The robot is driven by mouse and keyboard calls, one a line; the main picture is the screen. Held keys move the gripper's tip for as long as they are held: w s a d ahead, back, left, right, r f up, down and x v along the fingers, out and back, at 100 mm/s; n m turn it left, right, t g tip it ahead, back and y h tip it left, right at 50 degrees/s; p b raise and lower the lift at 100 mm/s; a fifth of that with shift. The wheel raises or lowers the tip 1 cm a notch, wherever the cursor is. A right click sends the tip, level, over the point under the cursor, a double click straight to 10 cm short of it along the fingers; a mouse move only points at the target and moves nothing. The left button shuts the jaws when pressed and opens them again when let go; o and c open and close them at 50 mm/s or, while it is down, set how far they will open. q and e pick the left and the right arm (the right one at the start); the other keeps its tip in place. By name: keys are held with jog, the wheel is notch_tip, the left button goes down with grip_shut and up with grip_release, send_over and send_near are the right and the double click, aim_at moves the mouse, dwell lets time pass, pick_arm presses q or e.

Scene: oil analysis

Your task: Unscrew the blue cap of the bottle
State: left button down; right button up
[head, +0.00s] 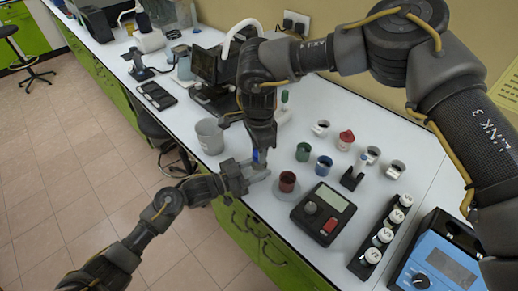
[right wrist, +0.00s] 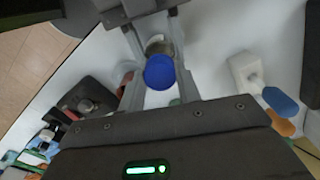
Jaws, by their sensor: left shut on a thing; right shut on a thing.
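The bottle's blue cap (head: 259,156) is near the front edge of the white bench in the head view. It also shows as a round blue disc in the right wrist view (right wrist: 159,72). My right gripper (right wrist: 160,77) comes from above, shut with a finger on each side of the cap. The bottle (right wrist: 158,46) shows only as a small pale part beyond the cap; the rest is hidden. My left gripper (head: 254,172) reaches in from the left, just below the cap, and is shut on the bottle.
Green (head: 303,152) and blue (head: 323,167) cups, a red-capped jar (head: 346,140) and a black device (head: 323,214) are further right. A grey bucket (head: 209,137) stands to the left.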

jog(key=shift+r, duration=0.15)
jog(key=shift+r, duration=0.9)
jog(key=shift+r, duration=2.05)
pick_arm(q)
jog(key=c, duration=0.7)
grip_release()
pick_arm(e)
notch_tip(320, 180, down, 3)
jog(key=b, duration=0.3)
pick_arm(q)
jog(key=shift+v, duration=6.05)
